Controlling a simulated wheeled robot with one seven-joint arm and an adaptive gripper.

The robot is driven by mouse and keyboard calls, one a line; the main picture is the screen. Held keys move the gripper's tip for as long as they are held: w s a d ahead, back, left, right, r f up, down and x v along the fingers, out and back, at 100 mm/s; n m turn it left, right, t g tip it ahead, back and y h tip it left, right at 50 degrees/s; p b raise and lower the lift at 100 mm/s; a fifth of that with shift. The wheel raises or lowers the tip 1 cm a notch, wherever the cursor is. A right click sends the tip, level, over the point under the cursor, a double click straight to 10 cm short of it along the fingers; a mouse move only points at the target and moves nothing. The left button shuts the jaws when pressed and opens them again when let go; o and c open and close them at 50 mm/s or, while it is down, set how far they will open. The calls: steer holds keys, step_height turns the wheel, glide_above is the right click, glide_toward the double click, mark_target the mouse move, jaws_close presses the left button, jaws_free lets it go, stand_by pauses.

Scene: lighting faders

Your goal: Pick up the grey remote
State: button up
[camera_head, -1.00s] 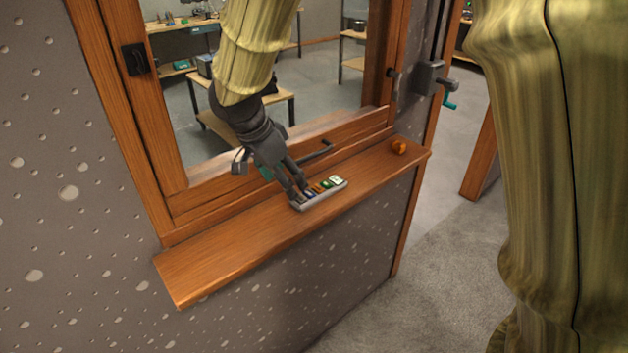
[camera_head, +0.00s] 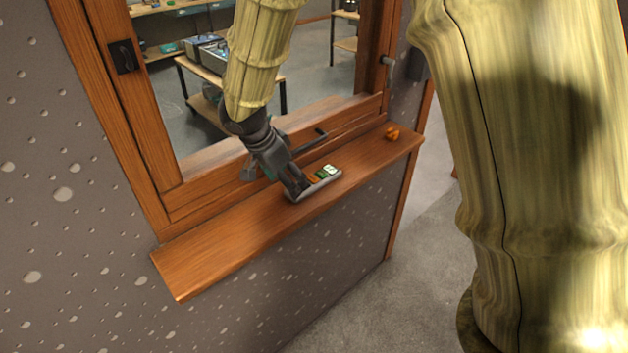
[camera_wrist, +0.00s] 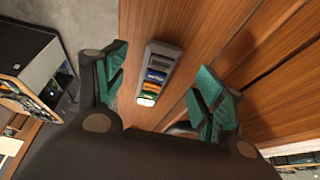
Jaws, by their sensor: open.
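The grey remote (camera_head: 325,184) lies on the wooden window sill, with coloured buttons along its top. It also shows in the wrist view (camera_wrist: 167,50), lying lengthwise between the two teal-padded fingers. My gripper (camera_head: 294,194) is at the near end of the remote in the head view and hides that part of it. In the wrist view my gripper (camera_wrist: 160,88) is open, with a finger on each side of the remote and visible gaps to both. Whether the fingertips touch the sill cannot be told.
The wooden sill (camera_head: 225,245) is bare to the left of the remote. The sill's front edge is near the remote.

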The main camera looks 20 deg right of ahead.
mark_target(314, 183)
steer(key=shift+p+x, duration=0.95)
steer(key=shift+x, duration=1.2)
steer(key=shift+w, duration=0.1)
steer(key=c, duration=1.2)
